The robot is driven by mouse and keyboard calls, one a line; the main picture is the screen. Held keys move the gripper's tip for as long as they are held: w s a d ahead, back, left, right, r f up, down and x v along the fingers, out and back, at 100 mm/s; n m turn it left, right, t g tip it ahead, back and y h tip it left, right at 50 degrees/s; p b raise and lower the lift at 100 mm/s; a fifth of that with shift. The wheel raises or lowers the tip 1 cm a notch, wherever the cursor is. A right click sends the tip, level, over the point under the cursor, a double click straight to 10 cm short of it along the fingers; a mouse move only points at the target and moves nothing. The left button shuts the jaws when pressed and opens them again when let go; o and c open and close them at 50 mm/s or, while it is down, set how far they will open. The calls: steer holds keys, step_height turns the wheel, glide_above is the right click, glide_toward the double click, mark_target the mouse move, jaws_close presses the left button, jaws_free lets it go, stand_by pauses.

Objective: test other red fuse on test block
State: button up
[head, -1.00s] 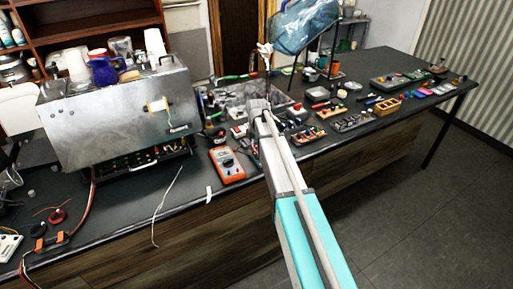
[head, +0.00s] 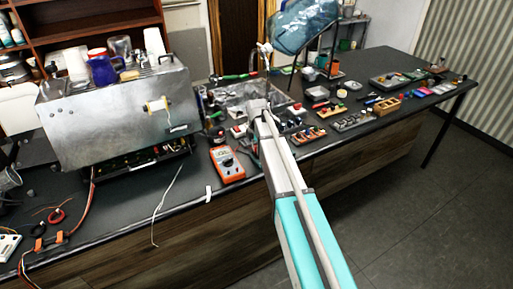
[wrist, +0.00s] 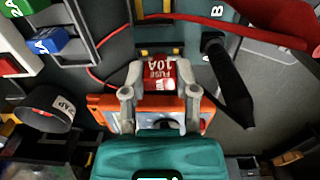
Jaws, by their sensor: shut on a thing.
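My gripper (wrist: 160,95) is shut on a red fuse (wrist: 163,72) marked "FUSE 10A" in the wrist view. A dark teal-grey block (wrist: 160,36) with yellow-metal contacts is just beyond the fuse, probably the test block. I cannot tell whether the fuse touches its contacts. The orange multimeter (head: 228,164) stands on the bench in the head view; an orange body (wrist: 110,108) shows behind my gripper in the wrist view. My arm hides the fuse and gripper tips in the head view.
In the head view, a metal brewer housing (head: 120,115) stands left, and several small trays and parts fill the bench to the right.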

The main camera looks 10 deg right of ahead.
steer(key=shift+f+b, duration=0.6)
steer(key=shift+f, duration=0.05)
stand_by(1.9)
steer(key=shift+r, duration=0.15)
stand_by(2.1)
steer(key=shift+r+p, duration=2.4)
steer(key=shift+p, duration=0.1)
